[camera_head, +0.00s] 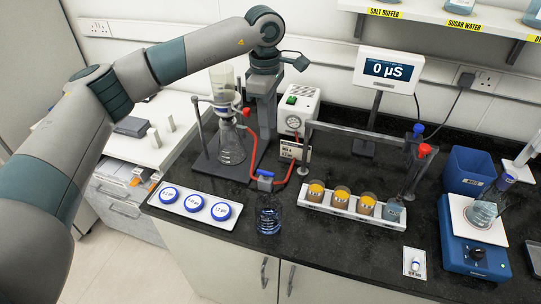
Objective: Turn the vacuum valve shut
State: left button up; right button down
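A red tube (254,148) runs from the filter flask (231,145) toward the white pump box (299,101). A small blue fitting (265,182) lies along the tube, just above the clear bottle (269,216); I take it for the vacuum valve, but cannot tell its handle's setting. A small red piece (246,112) shows at the flask's neck. My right gripper is out of view.
A rack with several amber jars (340,195) stands right of the bottle. A tray with three round blue-rimmed discs (195,203) lies left. A meter display (387,70), a blue stirrer with a beaker (474,240) and a blue bin (467,170) stand right. The front counter is partly clear.

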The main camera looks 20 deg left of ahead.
pick_arm(q)
jog(key=shift+s+a+r, duration=0.1)
jog(key=shift+a+r, duration=0.4)
jog(key=shift+r, duration=0.05)
jog(key=shift+f, duration=0.1)
jog(key=p, duration=0.8)
send_near(266, 172)
notch_tip(266, 172, down, 6)
jog(key=shift+s+d+f, duration=0.1)
jog(key=shift+f, duration=0.8)
